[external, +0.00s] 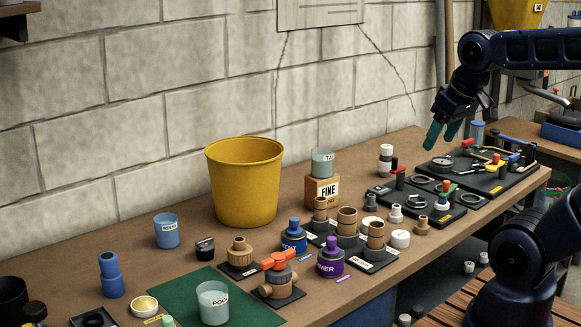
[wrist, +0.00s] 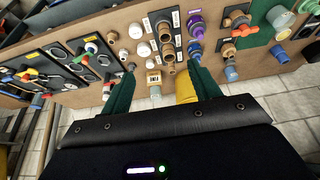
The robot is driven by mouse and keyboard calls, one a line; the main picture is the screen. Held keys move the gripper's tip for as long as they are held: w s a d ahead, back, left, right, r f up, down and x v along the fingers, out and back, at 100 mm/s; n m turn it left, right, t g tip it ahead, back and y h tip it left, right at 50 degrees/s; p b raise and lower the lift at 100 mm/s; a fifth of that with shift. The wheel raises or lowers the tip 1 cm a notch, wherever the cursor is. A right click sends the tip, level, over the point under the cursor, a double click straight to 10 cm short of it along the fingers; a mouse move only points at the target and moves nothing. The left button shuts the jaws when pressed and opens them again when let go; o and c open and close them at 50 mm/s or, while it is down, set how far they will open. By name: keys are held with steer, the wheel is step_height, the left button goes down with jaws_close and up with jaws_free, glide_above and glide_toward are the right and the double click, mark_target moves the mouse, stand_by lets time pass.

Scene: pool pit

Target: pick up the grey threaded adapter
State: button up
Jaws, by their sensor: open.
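The likely grey threaded adapter is a small dark grey fitting (external: 370,202) standing upright on the bench in the external view. It is left of a small white fitting (external: 396,214) and behind the round white cap (external: 400,239). I cannot make out its thread. My gripper (external: 443,134) has teal fingers, open and empty, above the back right of the bench and apart from the fitting. In the wrist view my open fingers (wrist: 160,68) point toward the bench. A small greyish piece shows at the left fingertip there, too small to identify surely.
Black trays (external: 432,213) with valves and rings lie right of the fitting. The box marked FINE (external: 322,191) with a pale cup on it, brown fittings (external: 346,222), a yellow bucket (external: 244,182) and bottles (external: 331,256) stand left. A white bottle (external: 385,160) stands behind.

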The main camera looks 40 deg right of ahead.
steer(key=m+g, duration=0.5)
steer(key=m, duration=1.7)
glide_above(371, 195)
steer(key=f, duration=1.5)
steer(key=a+f, duration=0.1)
steer(key=f, duration=0.6)
steer(key=shift+s+f, duration=0.1)
steer(key=shift+f, duration=0.2)
step_height(371, 195, down, 5)
steer(key=shift+d+f, duration=0.1)
steer(key=shift+f, duration=0.1)
steer(key=shift+d+f, duration=0.2)
steer(key=shift+f, duration=1.1)
steer(key=shift+d+f, duration=0.2)
steer(key=shift+f, duration=1.1)
steer(key=c, duration=1.1)
